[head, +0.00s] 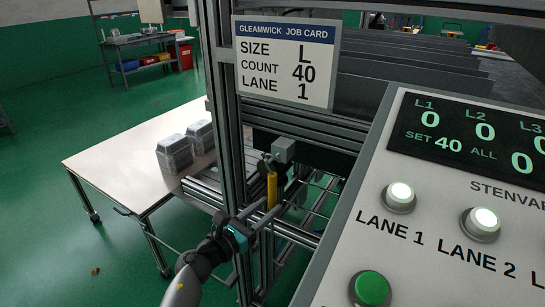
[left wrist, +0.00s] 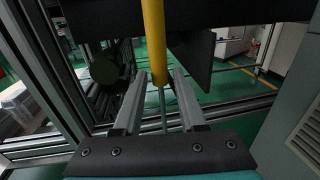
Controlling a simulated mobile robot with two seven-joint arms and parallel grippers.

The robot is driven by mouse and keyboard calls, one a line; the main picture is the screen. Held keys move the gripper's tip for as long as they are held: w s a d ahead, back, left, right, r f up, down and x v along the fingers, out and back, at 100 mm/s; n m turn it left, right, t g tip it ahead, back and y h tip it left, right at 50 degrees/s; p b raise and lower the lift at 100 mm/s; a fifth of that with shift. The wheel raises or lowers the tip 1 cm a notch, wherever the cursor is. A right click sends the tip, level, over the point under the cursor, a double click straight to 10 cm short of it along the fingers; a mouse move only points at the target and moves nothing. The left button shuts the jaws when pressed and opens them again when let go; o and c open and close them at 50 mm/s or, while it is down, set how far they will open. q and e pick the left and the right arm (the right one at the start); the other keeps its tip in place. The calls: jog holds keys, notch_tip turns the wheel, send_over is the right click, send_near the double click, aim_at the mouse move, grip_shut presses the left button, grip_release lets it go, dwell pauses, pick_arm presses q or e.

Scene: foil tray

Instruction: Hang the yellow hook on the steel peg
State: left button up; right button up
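The yellow hook (head: 272,188) hangs upright below a grey block (head: 283,150) on the machine frame; only its straight yellow shank shows clearly. In the left wrist view the yellow shank (left wrist: 154,40) comes down from the top, its lower end between the fingertips. My left gripper (head: 264,208) is just below and beside the shank in the head view. In the left wrist view the gripper (left wrist: 160,76) is open, with a gap on each side of the shank. I cannot make out the steel peg for certain. My right gripper is not in view.
A metal frame post (head: 222,150) stands close left of my left gripper. A control panel (head: 440,190) with lit buttons fills the right. A job card (head: 284,60) hangs above. A table (head: 120,160) with foil trays (head: 174,153) stands at the left.

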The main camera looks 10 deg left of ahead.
pick_arm(q)
jog(key=shift+o, duration=1.4)
jog(key=shift+s+a, duration=0.35)
jog(key=shift+s, duration=0.15)
jog(key=v, duration=1.4)
jog(key=s+a+f+n+g+y+b, duration=0.15)
jog(key=s+f+n+y, duration=0.25)
jog(key=f+n, duration=0.95)
jog(key=s+a+f+n+g+y, duration=0.35)
jog(key=f+n, duration=0.75)
jog(key=f, duration=0.5)
jog(key=s+d+f+n+g, duration=0.1)
jog(key=s+f+n+g, duration=0.2)
jog(key=s, duration=0.7)
jog(key=s+d+f+n+g+y, duration=0.1)
jog(key=s+f+n+g, duration=0.2)
jog(key=s+f+n, duration=0.4)
jog(key=s+d+f+n+g+b, duration=0.1)
jog(key=s+f+n+g, duration=0.2)
jog(key=s, duration=1)
notch_tip(320, 180, down, 5)
jog(key=shift+d+n+y, duration=0.3)
jog(key=shift+n+y, duration=0.05)
jog(key=shift+n, duration=0.8)
